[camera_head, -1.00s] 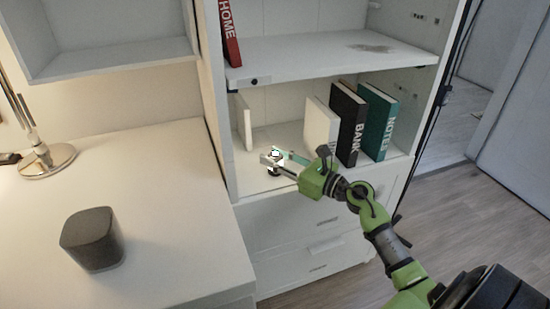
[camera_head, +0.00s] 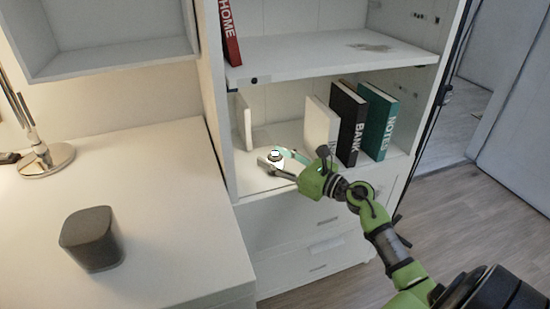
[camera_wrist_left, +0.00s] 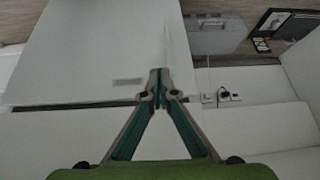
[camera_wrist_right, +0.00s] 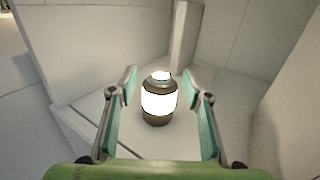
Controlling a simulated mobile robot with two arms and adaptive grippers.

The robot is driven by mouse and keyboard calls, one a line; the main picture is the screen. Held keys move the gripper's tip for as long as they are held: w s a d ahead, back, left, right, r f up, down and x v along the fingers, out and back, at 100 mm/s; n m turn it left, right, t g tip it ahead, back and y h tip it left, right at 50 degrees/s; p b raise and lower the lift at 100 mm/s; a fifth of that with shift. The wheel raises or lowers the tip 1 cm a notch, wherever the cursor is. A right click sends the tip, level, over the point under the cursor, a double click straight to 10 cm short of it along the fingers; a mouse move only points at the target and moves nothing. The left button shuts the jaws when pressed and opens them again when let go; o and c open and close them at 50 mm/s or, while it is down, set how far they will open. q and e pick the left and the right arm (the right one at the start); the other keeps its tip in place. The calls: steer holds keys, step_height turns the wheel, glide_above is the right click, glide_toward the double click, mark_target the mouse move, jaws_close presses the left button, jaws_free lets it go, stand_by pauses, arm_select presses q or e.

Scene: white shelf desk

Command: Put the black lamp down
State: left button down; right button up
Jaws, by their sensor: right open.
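The black lamp (camera_wrist_right: 158,100), a small lantern with a glowing white band, stands upright on the cabinet's lower shelf. It also shows in the head view (camera_head: 276,154), partly hidden by my gripper. My right gripper (camera_wrist_right: 168,84) is open, with one finger on each side of the lamp and visible gaps between. In the head view my right gripper (camera_head: 276,161) reaches in over the shelf's front from the right. My left gripper (camera_wrist_left: 160,76) shows only in the left wrist view, with its fingertips together and nothing seen between them.
A white book (camera_head: 320,128), a black BANK book (camera_head: 347,122) and a green NOTES book (camera_head: 377,121) stand right of the lamp. Another shelf (camera_head: 330,56) is above. A dark speaker-like box (camera_head: 91,238) and a desk lamp (camera_head: 46,160) stand on the white desk (camera_head: 165,190).

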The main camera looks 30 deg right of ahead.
steer(key=shift+s+d, duration=0.15)
steer(key=shift+s, duration=0.25)
arm_select(q)
steer(key=shift+s+a+f+g, duration=0.25)
steer(key=shift+s+f+g, duration=0.05)
steer(key=shift+s, duration=0.35)
arm_select(e)
steer(key=v, duration=1.1)
steer(key=shift+r, duration=0.2)
